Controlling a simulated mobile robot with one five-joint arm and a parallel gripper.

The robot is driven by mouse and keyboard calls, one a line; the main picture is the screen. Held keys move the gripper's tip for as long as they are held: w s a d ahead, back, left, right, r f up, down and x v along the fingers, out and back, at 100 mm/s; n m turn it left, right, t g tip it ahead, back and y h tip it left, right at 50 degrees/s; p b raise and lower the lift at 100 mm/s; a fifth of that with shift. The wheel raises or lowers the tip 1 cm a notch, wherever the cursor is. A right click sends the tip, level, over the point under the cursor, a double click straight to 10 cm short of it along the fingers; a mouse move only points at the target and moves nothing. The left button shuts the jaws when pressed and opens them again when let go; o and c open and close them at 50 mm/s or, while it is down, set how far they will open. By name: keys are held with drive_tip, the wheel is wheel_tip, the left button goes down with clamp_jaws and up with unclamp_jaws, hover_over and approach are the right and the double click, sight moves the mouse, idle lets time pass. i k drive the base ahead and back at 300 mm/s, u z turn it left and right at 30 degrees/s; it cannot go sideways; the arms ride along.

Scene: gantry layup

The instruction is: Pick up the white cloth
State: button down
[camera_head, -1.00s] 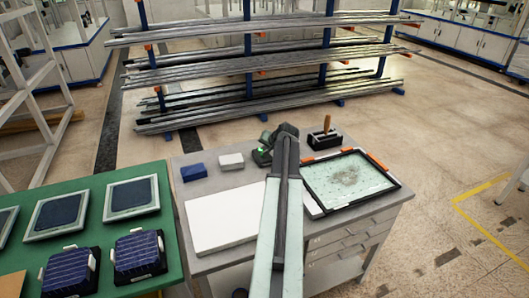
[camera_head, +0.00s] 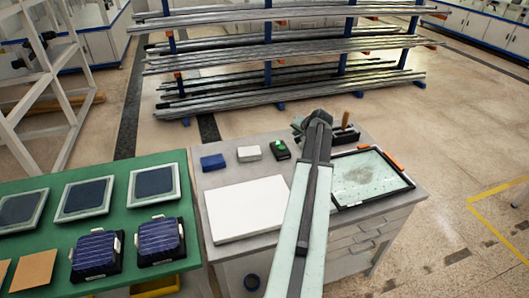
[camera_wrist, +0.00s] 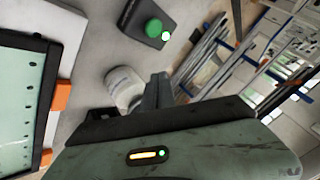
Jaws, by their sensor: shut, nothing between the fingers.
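A small white folded block (camera_head: 249,153), which looks like the cloth, lies at the back of the grey table between a blue block and a dark green-button box. My gripper (camera_head: 299,124) is at the table's back edge, right of that box and apart from the white block. In the wrist view my gripper (camera_wrist: 160,90) is shut and empty. Beside its fingers is a rounded white object (camera_wrist: 122,86); I cannot tell whether it is the cloth. My arm hides part of the table behind it in the head view.
The blue block (camera_head: 212,162) and button box (camera_head: 280,150) flank the white block. A white flat panel (camera_head: 245,208) lies in front. A framed glass sheet (camera_head: 372,177) is at right. A green table (camera_head: 110,219) adjoins at left; a rod rack (camera_head: 300,85) stands behind.

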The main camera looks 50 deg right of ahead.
sight(252, 153)
drive_tip(key=z, duration=1.4)
